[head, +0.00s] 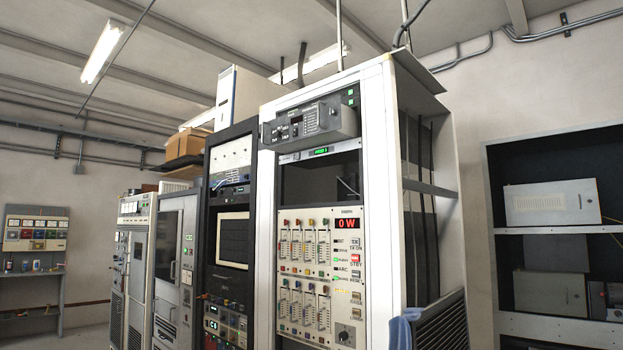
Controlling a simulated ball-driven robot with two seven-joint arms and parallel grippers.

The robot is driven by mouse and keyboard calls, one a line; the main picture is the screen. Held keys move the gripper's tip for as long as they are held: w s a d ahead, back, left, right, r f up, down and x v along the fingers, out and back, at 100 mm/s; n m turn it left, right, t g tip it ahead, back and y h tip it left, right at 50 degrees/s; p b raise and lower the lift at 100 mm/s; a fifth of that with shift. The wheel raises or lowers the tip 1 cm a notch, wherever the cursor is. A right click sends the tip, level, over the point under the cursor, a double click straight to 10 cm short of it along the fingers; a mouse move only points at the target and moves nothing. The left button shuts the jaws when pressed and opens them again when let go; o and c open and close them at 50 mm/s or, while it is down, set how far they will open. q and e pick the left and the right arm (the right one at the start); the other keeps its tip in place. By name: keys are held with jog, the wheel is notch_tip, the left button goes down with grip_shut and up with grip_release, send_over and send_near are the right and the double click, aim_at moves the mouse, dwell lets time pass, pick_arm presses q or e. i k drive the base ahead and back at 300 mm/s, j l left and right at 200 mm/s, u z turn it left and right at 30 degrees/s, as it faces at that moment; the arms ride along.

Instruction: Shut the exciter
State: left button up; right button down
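A grey unit with a dark front panel (308,122), which I take to be the exciter, sits near the top of the white rack (377,200). It juts forward out of the rack front, with its side showing at the right, so it stands partly pulled out. Its front carries knobs, a small display and buttons. I cannot read its labels. Neither of my grippers is in view.
Below it are a slim unit with a green display (320,152), a dark gap, and a panel reading 0 W (318,275). A blue cloth-like thing (405,328) is at the lower right rack edge. Other cabinets (232,230) stand left; shelves (560,325) stand right.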

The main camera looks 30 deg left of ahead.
aim_at(314, 123)
jog(key=i+u, duration=0.65)
jog(key=u, duration=0.15)
jog(key=i+l+u, duration=0.15)
jog(key=i+u, duration=0.25)
jog(key=i+l+u, duration=0.25)
jog(key=u, duration=0.15)
